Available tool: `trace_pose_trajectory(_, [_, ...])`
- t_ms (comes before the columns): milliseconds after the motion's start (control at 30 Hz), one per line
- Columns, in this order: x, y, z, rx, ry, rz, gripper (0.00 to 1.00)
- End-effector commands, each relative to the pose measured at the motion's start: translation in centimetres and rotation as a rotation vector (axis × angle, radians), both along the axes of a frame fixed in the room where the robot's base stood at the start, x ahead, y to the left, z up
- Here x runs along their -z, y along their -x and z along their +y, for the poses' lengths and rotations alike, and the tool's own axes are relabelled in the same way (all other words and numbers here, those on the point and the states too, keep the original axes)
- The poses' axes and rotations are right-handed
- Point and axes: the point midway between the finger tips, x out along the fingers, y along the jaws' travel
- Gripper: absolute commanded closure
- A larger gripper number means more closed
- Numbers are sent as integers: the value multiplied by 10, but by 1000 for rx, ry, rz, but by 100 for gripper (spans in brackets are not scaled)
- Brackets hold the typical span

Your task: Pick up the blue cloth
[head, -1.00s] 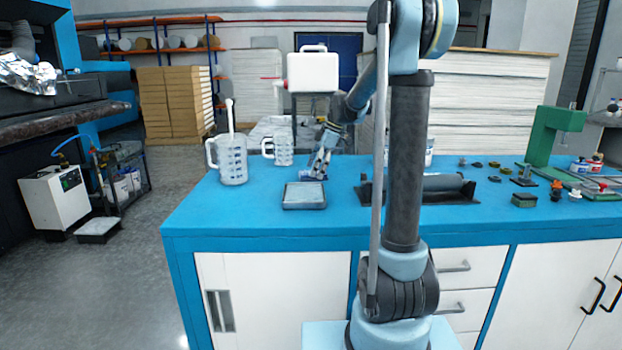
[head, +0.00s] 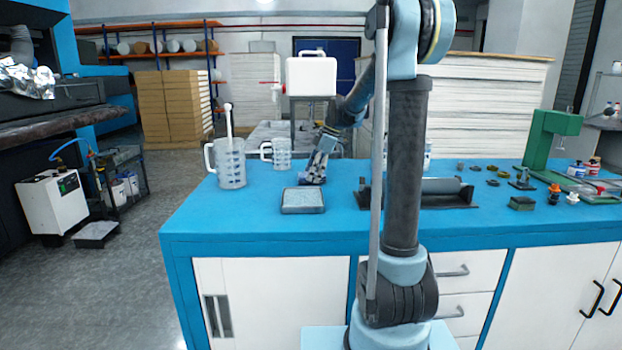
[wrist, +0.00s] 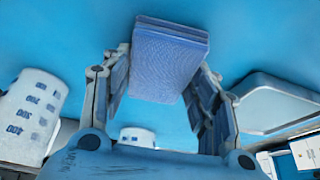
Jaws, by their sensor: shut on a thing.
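The blue cloth (wrist: 168,62) is a folded, layered pad with a fine weave, seen between the fingers of my gripper (wrist: 165,78) in the wrist view. The fingers are shut on its two sides, and its far end sticks out beyond them. In the head view my gripper (head: 316,178) points down at the blue tabletop, just behind the shallow grey tray. The cloth is small and partly hidden by the fingers there. I cannot tell whether it still touches the table.
The grey tray (head: 303,208) lies in front of my gripper. Two measuring jugs, a large one (head: 231,165) and a smaller one (head: 282,155), stand to the left. A dark roller stand (head: 450,198) is to the right. The blue tabletop (head: 240,212) is clear at front left.

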Motion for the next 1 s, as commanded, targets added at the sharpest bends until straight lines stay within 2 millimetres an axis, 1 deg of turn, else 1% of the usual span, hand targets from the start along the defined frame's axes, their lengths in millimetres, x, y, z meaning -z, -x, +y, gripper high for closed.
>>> trace_pose_trajectory(167, [-26,1,0,0,0,0,71])
trace_pose_trajectory(300, [-51,1,0,0,0,0,71])
trace_pose_trajectory(500, [-79,0,0,0,0,0,71])
trace_pose_trajectory(700, [-92,0,0,-1,0,0,71])
trace_pose_trajectory(967, [-93,0,0,-1,0,0,71])
trace_pose_trajectory(1000, [-93,0,0,-1,0,0,50])
